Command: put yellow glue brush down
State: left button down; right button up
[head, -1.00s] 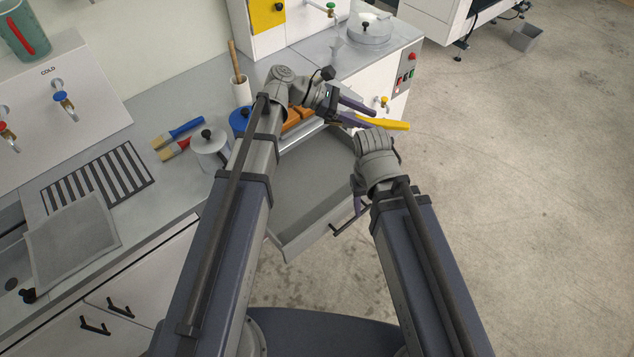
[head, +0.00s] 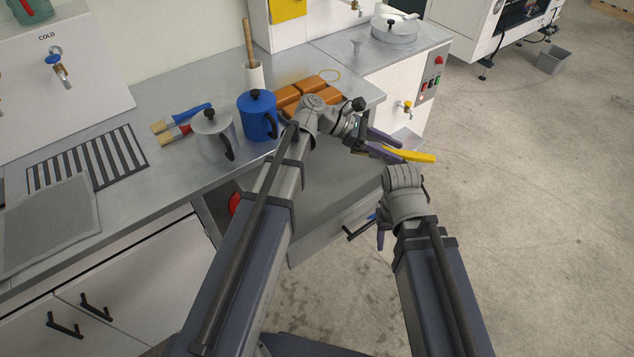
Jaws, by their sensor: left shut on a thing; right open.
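The yellow glue brush (head: 418,157) is in my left gripper (head: 388,145). The gripper is shut on it, and its yellow handle points right. The brush is held in the air, in front of the counter and above the right side of an open drawer (head: 325,198). My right gripper (head: 380,228) is open and low by the drawer front, close to its dark bar handle (head: 358,231). I cannot tell whether it touches the handle.
A blue brush (head: 188,116) and a red brush (head: 178,135) lie on the counter (head: 130,190) beside a striped rack (head: 85,165). A grey pot (head: 213,135), a blue pot (head: 257,115) and orange blocks (head: 305,92) stand nearby. Open floor lies right.

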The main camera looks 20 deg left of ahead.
pick_arm(q)
jog(key=w+a+f+n+t+y+b, duration=0.2)
jog(key=w+a+f+n+t+b, duration=0.35)
jog(key=a+f, duration=0.3)
jog(key=n+t+y+b, duration=0.3)
jog(key=n+t+b, duration=0.1)
jog(key=b, duration=0.1)
send_over(322, 172)
notch_tip(322, 172, down, 3)
notch_tip(322, 172, down, 6)
jog(key=b, duration=0.6)
jog(key=shift+f, duration=0.15)
notch_tip(322, 172, down, 4)
jog(key=b, duration=0.4)
jog(key=shift+c, duration=1.7)
grip_release()
